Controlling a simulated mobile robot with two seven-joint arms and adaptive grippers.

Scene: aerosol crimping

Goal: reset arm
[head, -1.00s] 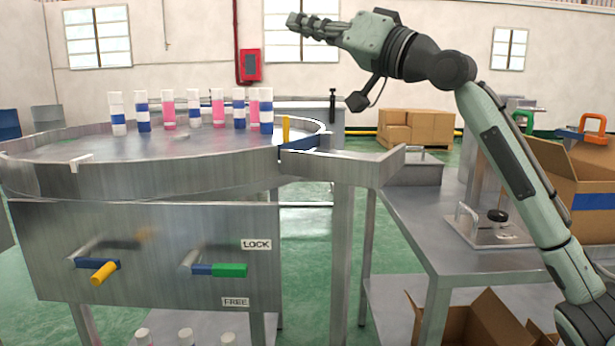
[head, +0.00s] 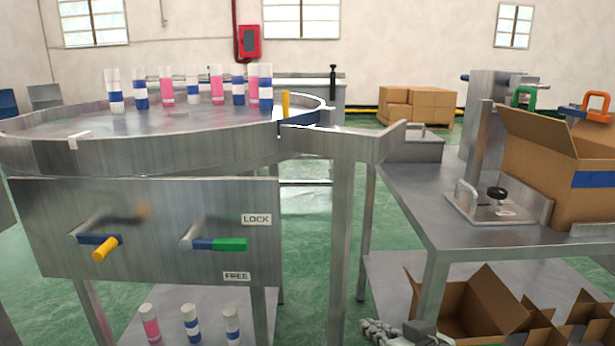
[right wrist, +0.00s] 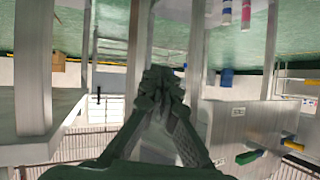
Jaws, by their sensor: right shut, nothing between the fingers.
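My right gripper (head: 378,333) shows at the bottom edge of the head view, low in front of the right-hand metal table. In the right wrist view my right gripper (right wrist: 160,84) is shut, its fingertips together with nothing between them. That view appears upside down, with table legs and the floor around the fingers. The gripper seems clear of the things around it. My left gripper is not in either view.
A round metal table (head: 150,157) bears several aerosol cans. Its front panel has a yellow-handled lever (head: 106,248) and a green-handled lever (head: 230,244). An open cardboard box (head: 553,185) stands on the right table (head: 425,215); open boxes (head: 470,305) lie below.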

